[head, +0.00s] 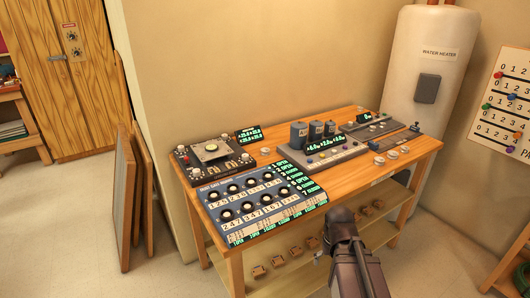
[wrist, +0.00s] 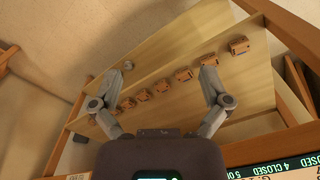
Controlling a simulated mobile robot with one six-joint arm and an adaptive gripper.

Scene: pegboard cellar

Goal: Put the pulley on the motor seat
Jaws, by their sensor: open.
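I cannot make out for certain which thing is the pulley or which is the motor seat. Small round pale pieces lie on the wooden bench (head: 256,136), one near its middle (head: 265,151) and a few at the right, including one by the front edge (head: 379,161). In the head view my arm hides part of those shelves.
A blue dial panel (head: 214,195) covers the front left of the bench. A grey unit with several cylinders (head: 320,151) stands mid-bench; low rail units (head: 394,140) are at the right. Small brown blocks (wrist: 182,74) line a lower shelf. A water heater (head: 433,60) stands behind.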

